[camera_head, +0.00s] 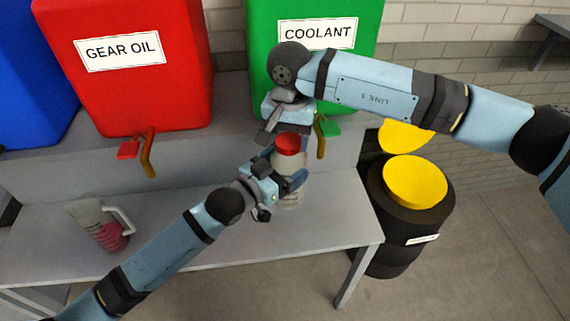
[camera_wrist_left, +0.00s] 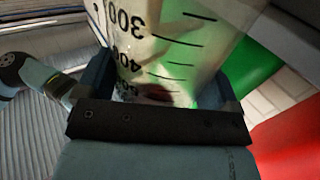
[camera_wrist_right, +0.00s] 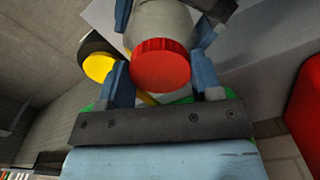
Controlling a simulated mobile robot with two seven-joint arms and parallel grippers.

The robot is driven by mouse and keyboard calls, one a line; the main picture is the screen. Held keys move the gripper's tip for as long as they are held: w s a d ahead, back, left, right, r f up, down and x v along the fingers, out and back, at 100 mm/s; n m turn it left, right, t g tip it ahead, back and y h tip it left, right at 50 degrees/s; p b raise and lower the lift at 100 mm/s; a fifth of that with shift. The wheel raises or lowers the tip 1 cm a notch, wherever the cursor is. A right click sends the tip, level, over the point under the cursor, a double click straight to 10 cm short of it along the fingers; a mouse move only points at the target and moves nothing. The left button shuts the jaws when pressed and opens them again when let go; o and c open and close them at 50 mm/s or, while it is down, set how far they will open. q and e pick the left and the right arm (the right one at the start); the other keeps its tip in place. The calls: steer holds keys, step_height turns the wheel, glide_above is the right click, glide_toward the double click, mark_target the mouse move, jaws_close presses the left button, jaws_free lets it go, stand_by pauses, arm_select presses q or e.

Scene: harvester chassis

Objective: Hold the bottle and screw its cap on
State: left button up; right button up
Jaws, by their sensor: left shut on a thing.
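A clear bottle (camera_head: 290,195) with dark scale marks stands upright over the bench's right part. In the left wrist view the bottle (camera_wrist_left: 175,50) fills the space between my left fingers. My left gripper (camera_head: 285,181) is shut around its body. The red cap (camera_head: 288,143) sits at the bottle's top; I cannot tell how far it is threaded. My right gripper (camera_head: 283,125) is just above and behind the cap. In the right wrist view the cap (camera_wrist_right: 160,66) lies between the right fingers, with narrow gaps at its sides, so that gripper looks open.
A jug (camera_head: 85,213) with pink liquid stands on the bench (camera_head: 190,240) at left. Red gear oil (camera_head: 125,75) and green coolant (camera_head: 262,45) containers stand on the shelf behind, with taps below. Black drums (camera_head: 415,215) with yellow tops stand right of the bench.

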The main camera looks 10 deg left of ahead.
steer(key=shift+c, duration=1.4)
steer(key=m, duration=1.1)
steer(key=shift+m, duration=0.4)
steer(key=m, duration=0.8)
steer(key=shift+m, duration=0.4)
steer(key=m, duration=0.4)
steer(key=shift+m, duration=0.3)
steer(key=m, duration=0.4)
steer(key=shift+f, duration=0.1)
steer(key=m, duration=0.3)
steer(key=shift+m, duration=0.3)
steer(key=o, duration=1.1)
